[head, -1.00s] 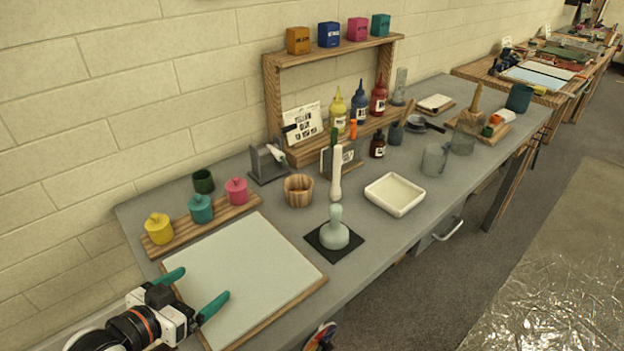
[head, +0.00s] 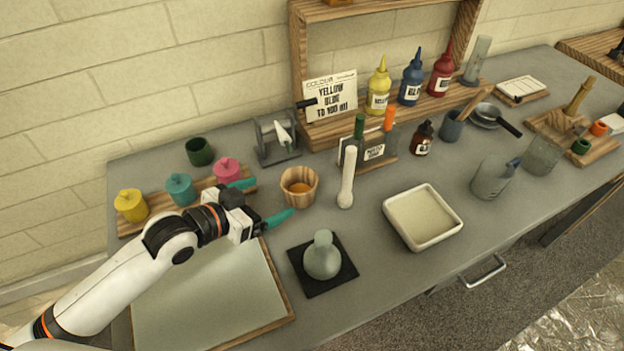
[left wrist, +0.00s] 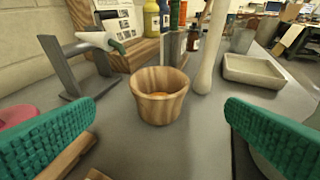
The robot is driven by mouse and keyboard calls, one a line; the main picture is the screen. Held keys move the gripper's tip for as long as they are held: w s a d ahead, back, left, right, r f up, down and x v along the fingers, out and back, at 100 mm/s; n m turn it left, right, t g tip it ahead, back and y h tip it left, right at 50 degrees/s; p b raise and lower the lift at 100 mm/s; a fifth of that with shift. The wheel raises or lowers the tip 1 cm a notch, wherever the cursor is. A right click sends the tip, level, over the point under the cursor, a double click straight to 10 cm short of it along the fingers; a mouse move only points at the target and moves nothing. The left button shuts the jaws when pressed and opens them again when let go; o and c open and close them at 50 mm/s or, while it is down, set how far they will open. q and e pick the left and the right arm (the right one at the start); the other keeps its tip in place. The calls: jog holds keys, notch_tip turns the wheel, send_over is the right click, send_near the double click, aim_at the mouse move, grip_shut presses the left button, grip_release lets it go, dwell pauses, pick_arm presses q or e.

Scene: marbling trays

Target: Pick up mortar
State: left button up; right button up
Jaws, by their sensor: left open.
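The mortar, a small wooden bowl (head: 299,187) with something orange-brown inside, stands upright on the grey table. In the left wrist view the mortar (left wrist: 159,97) is centred ahead, between the two teal fingers and beyond their tips. My left gripper (head: 268,199) is open and empty, just left of the mortar in the head view and apart from it. A pale, upright, pestle-like rod (head: 347,178) stands close to the mortar's right. My right gripper is out of view.
A grey-green muller (head: 322,258) on a black mat stands in front of the mortar. A grey stand (head: 277,140) is behind it. A pink lidded jar (head: 227,170) is near my left gripper. A white tray (head: 423,243) is to the right, and a pale board (head: 205,300) lies at front left.

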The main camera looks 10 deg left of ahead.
aim_at(287, 190)
pick_arm(q)
jog(key=x, duration=0.5)
jog(key=shift+w+d+f+p, duration=0.1)
jog(key=shift+w+d+p, duration=0.1)
jog(key=shift+w+p, duration=0.15)
jog(key=shift+w+d+f, duration=0.3)
jog(key=shift+w+d, duration=0.05)
jog(key=shift+w, duration=0.1)
jog(key=p+x, duration=0.1)
jog(key=x, duration=0.2)
jog(key=shift+w+f, duration=0.15)
jog(key=shift+w, duration=0.05)
jog(key=shift+w+d+f, duration=0.2)
jog(key=shift+w+d, duration=0.05)
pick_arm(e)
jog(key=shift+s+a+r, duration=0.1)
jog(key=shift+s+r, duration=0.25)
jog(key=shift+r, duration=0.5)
pick_arm(q)
jog(key=shift+c, duration=0.3)
jog(key=c, duration=1.1)
